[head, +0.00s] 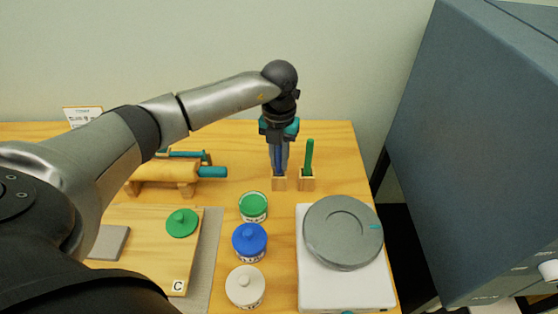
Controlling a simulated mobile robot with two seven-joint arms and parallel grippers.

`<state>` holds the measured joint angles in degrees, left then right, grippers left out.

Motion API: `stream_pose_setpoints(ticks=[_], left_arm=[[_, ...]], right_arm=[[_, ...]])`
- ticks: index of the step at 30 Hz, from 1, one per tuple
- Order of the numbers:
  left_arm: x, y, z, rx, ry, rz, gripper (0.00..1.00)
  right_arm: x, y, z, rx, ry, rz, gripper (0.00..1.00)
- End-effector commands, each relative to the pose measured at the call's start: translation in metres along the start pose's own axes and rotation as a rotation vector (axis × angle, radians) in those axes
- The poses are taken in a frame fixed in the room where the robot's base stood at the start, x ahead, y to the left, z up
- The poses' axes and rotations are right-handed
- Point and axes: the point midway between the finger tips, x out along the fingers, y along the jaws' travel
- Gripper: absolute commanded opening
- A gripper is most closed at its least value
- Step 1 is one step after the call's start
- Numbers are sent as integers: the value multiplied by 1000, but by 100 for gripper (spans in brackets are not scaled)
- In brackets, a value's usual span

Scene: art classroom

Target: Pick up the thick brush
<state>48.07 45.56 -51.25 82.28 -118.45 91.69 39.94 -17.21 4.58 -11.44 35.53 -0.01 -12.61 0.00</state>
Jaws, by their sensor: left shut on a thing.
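My left gripper (279,168) points down over a small wooden holder (279,183) at the back of the table. It is shut on a blue-handled tool standing in that holder, which I take to be the thick brush; the fingers and wrist hide most of it. A green-handled tool (309,155) stands upright in a second wooden holder (307,183) just to the right, apart from the gripper. Its working end is hidden in the holder, so I cannot compare thickness. My right gripper is not in view.
Green (254,207), blue (249,243) and white (245,288) jars stand in a column. A grey turntable (343,232) sits on a white base at the right. A wooden rack (165,174) with a teal-handled roller and a board (146,222) are left. A blue-grey cabinet (470,150) stands right.

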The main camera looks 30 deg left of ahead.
Motion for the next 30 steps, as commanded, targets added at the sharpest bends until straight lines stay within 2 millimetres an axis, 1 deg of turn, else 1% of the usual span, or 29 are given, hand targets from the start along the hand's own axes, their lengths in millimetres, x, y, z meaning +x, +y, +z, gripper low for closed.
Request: stream_pose_setpoints(ticks=[1,5,8,11,18,21,24,27,30], left_arm=[[-8,0,1,0,-3,-1,0],[-30,0,1,1,-5,-1,0],[-51,0,1,0,-5,-1,0],[-75,0,1,0,-6,-1,0],[-139,0,1,0,-5,-1,0],[-160,0,1,0,-5,-1,0],[-175,0,1,0,-3,-1,0],[-184,0,0,0,-1,0,0],[-189,0,0,0,-1,0,0]], right_arm=[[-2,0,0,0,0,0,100],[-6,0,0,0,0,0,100],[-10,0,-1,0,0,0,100],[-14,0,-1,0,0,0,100],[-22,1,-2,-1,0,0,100],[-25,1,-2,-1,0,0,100],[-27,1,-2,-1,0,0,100],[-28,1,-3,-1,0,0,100],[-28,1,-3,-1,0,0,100]])
